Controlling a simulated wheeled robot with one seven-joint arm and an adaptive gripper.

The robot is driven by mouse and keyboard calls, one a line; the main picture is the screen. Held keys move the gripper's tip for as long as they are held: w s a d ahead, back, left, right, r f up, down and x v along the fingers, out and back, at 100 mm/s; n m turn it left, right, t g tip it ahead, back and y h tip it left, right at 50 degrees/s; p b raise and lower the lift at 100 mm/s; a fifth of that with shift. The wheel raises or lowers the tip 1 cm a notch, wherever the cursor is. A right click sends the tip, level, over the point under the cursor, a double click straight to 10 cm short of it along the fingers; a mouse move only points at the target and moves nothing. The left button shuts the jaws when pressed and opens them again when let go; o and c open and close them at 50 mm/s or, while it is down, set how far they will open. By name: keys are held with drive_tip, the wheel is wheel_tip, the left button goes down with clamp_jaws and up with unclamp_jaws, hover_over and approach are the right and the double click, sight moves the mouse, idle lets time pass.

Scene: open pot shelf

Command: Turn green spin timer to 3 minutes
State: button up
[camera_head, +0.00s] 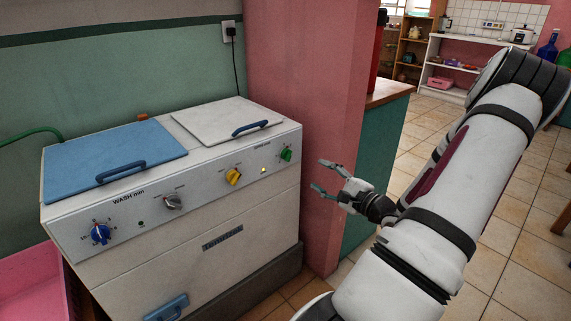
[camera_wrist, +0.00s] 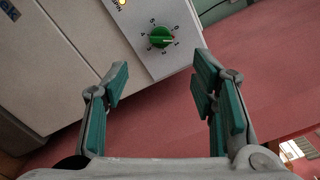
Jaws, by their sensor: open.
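The green spin timer knob (camera_head: 286,154) is at the right end of the control panel on the white washing machine (camera_head: 252,204). In the wrist view the green knob (camera_wrist: 160,37) sits on the panel with numbers around it, beyond the fingertips and a little above the gap between them. I cannot tell for sure which number it points to. My gripper (camera_head: 322,177) is open and empty, to the right of the machine and apart from the knob. In the wrist view its two teal-padded fingers (camera_wrist: 159,84) are spread wide.
The panel also has a yellow knob (camera_head: 233,176), a grey knob (camera_head: 172,201), a blue knob (camera_head: 100,233) and a small lit yellow lamp (camera_head: 263,170). The blue lid (camera_head: 110,155) and white lid (camera_head: 215,120) are shut. A pink wall (camera_head: 325,110) stands close right of the machine.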

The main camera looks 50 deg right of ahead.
sight(290, 157)
drive_tip(key=b+x, duration=0.3)
drive_tip(key=x, duration=1)
drive_tip(key=shift+w+d+f, duration=0.1)
drive_tip(key=shift+w+d, duration=0.05)
drive_tip(key=shift+w, duration=0.1)
drive_tip(key=shift+c, duration=0.6)
drive_tip(key=c, duration=1)
